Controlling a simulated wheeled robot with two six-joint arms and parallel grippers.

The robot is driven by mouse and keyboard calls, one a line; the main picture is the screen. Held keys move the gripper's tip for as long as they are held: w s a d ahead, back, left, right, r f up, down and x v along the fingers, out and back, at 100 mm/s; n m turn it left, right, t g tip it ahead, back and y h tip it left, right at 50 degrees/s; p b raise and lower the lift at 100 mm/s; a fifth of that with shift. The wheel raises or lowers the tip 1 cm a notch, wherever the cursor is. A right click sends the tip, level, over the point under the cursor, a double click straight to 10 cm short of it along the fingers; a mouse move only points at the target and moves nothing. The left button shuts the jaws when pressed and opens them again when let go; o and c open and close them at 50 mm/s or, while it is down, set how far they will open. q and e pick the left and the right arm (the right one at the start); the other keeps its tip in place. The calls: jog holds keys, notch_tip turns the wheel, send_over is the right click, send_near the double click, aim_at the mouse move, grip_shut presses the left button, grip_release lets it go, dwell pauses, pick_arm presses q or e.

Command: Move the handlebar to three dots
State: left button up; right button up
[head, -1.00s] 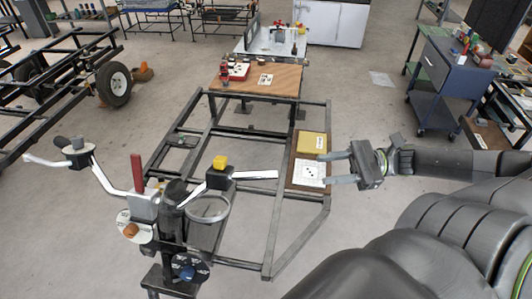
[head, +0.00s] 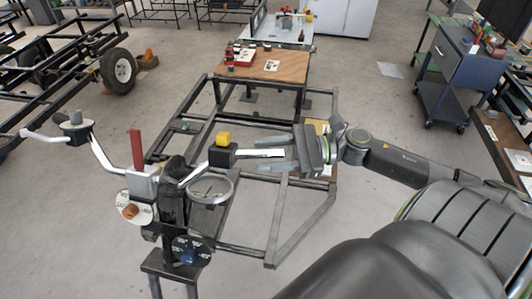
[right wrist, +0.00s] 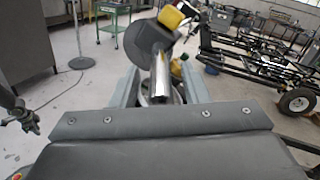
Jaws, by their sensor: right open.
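The handlebar (head: 198,172) is a light metal bar with black clamps, mounted on a dark upright post (head: 174,215). Its left grip end reaches out to the left, and its right end points at my right gripper (head: 282,153). My right gripper is open, with its fingers on either side of the bar's right end. In the right wrist view the bar (right wrist: 162,78) runs between the two fingers, not clamped. Two round dials, one white (head: 128,208) and one blue-black (head: 190,249), sit on the post; their marks are too small to read. My left gripper is not seen.
A yellow block (head: 223,138) sits on the bar's clamp, and a red lever (head: 136,150) stands beside the post. A dark metal frame (head: 290,235) lies around and behind. A wooden table (head: 262,68) and a blue cart (head: 452,78) stand farther back.

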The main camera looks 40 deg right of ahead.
jog(key=shift+w+a, duration=0.25)
jog(key=shift+a, duration=0.1)
jog(key=shift+c, duration=0.2)
grip_shut()
